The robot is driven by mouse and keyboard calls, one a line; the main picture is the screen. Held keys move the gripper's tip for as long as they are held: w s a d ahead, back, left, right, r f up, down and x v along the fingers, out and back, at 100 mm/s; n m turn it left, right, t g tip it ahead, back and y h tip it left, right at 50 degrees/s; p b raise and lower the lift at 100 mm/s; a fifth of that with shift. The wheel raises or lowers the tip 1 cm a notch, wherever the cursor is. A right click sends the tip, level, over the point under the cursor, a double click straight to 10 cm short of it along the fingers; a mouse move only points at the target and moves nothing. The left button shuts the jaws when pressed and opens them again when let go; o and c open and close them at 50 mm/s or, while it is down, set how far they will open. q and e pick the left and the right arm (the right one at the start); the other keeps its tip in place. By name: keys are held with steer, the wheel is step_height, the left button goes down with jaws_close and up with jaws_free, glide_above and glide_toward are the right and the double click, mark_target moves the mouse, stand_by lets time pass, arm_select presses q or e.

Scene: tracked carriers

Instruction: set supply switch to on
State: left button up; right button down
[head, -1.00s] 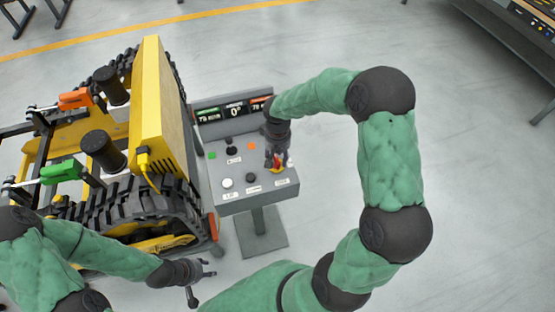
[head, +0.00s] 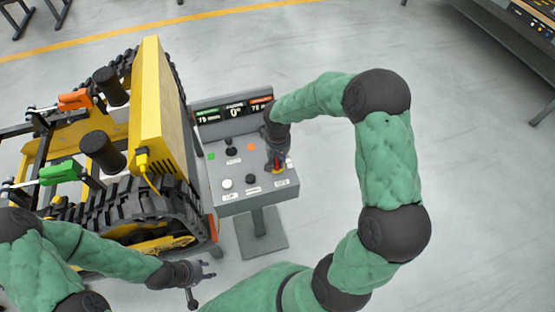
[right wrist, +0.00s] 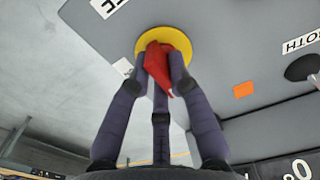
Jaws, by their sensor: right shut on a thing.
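The supply switch is a red knob (right wrist: 158,62) on a round yellow plate (right wrist: 185,38) in the right wrist view. In the head view the yellow plate (head: 278,170) shows at the right part of the grey console's sloped top (head: 232,199), mostly hidden by my right gripper. My right gripper (right wrist: 160,75) is shut on the red knob, its fingers around the knob's sides. In the head view the right gripper (head: 277,163) comes down on the console from above. My left gripper (head: 207,270) is open and empty, low in front of the console.
The console has a black knob (head: 250,179), a white button (head: 227,183), a black joystick (head: 232,151), an orange square (head: 250,147) and a display (head: 235,110). A yellow tracked carrier (head: 158,110) stands close on the left.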

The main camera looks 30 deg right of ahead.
steer(key=m+b, duration=0.2)
steer(key=m, duration=0.1)
steer(key=shift+f+m+b, duration=0.1)
steer(key=shift+m+b, duration=0.2)
steer(key=shift+m, duration=0.1)
steer(key=m+b, duration=0.2)
steer(key=m, duration=0.2)
steer(key=shift+a, duration=0.1)
steer(key=m+b, duration=0.2)
steer(key=m, duration=0.3)
steer(key=shift+s+a, duration=0.1)
steer(key=shift+s, duration=0.05)
steer(key=m+b, duration=0.1)
steer(key=m, duration=0.3)
steer(key=shift+m, duration=0.4)
steer(key=c, duration=1.1)
jaws_free()
steer(key=shift+a, duration=0.1)
steer(key=shift+c, duration=0.2)
